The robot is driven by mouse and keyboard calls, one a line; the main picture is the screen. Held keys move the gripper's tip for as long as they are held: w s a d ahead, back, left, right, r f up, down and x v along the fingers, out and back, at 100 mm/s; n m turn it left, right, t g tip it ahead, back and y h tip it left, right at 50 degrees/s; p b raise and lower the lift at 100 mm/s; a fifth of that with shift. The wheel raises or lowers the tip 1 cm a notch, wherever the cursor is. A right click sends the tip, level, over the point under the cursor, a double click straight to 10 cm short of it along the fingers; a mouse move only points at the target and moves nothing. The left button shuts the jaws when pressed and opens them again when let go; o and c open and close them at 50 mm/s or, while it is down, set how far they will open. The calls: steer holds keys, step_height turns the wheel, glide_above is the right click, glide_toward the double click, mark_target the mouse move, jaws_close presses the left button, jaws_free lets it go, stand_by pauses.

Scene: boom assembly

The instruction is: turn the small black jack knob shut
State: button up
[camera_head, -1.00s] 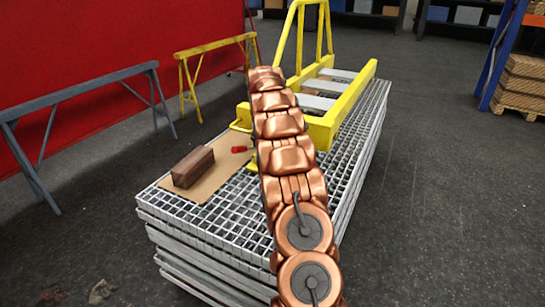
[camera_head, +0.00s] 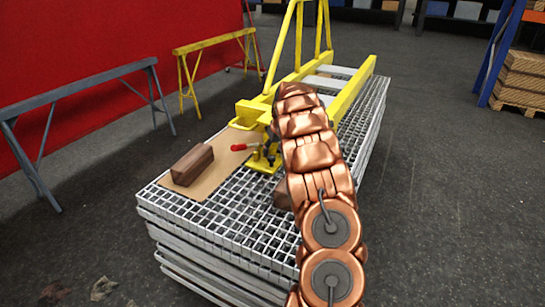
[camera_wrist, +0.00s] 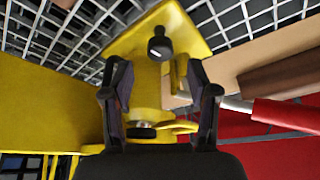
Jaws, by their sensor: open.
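In the wrist view, the small black knob (camera_wrist: 160,46) has a pale mark on its face and sits by the yellow jack's base plate (camera_wrist: 188,22). My open gripper (camera_wrist: 158,88) has one finger on each side of the jack body, with the knob beyond the fingertips near the middle. I see no contact with the knob. A dark round part (camera_wrist: 141,130) shows lower between the fingers. In the head view, the yellow jack (camera_head: 262,158) stands on the grating, with its red handle (camera_head: 240,147) pointing left. My arm hides the gripper and knob there.
A brown block (camera_head: 192,165) lies on a tan board (camera_head: 215,178) left of the jack. Another brown block (camera_head: 282,193) is partly behind my arm. The yellow boom frame (camera_head: 349,102) stretches over the stacked gratings (camera_head: 215,217). Grey and yellow trestles stand left.

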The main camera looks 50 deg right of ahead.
mark_target(271, 157)
steer(key=shift+x, duration=2.55)
steer(key=shift+a, duration=0.1)
jaws_close()
